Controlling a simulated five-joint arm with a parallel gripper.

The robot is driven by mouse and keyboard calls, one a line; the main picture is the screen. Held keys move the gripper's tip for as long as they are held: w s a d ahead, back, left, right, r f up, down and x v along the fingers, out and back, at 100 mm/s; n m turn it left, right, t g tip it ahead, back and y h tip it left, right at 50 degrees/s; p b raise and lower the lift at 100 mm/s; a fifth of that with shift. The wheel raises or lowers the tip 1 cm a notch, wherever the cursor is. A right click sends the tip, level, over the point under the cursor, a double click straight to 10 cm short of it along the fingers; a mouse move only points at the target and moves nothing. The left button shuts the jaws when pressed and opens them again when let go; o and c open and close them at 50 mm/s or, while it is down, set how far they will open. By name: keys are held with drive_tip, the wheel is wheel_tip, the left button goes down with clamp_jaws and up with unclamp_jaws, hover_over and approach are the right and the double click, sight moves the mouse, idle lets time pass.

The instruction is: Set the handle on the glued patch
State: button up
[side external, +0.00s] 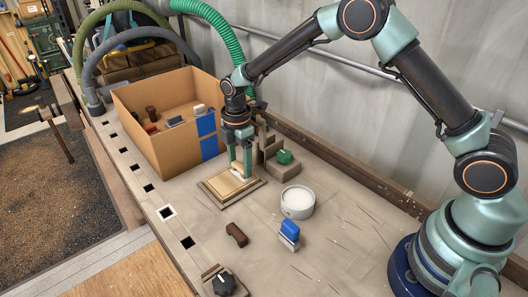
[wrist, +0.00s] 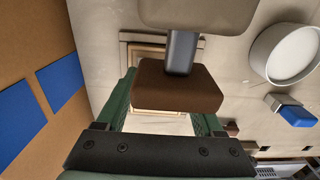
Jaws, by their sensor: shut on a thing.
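My gripper (side external: 243,170) is low over a square wooden board with a raised frame (side external: 215,196). It is shut on a pale handle (side external: 239,175), which shows as a whitish strip between the fingers (wrist: 160,124) in the wrist view. The handle is small in the side view and partly covered by the fingers. The glued patch cannot be made out. Whether the handle touches the board cannot be told. In the wrist view a brown block (wrist: 178,90) on a grey stem hides part of the fingers and board.
A cardboard box (side external: 152,130) with loose pieces stands left. A block with a green knob (side external: 284,157) is close behind the board. A round white tub (side external: 297,202), a blue-and-grey piece (side external: 289,232), a brown piece (side external: 237,234) and a black knob (side external: 223,283) stand in front.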

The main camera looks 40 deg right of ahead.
drive_tip(key=shift+f, duration=0.3)
drive_tip(key=o, duration=1.3)
drive_tip(key=shift+o, duration=0.2)
drive_tip(key=shift+r, duration=0.1)
drive_tip(key=shift+r, duration=3.45)
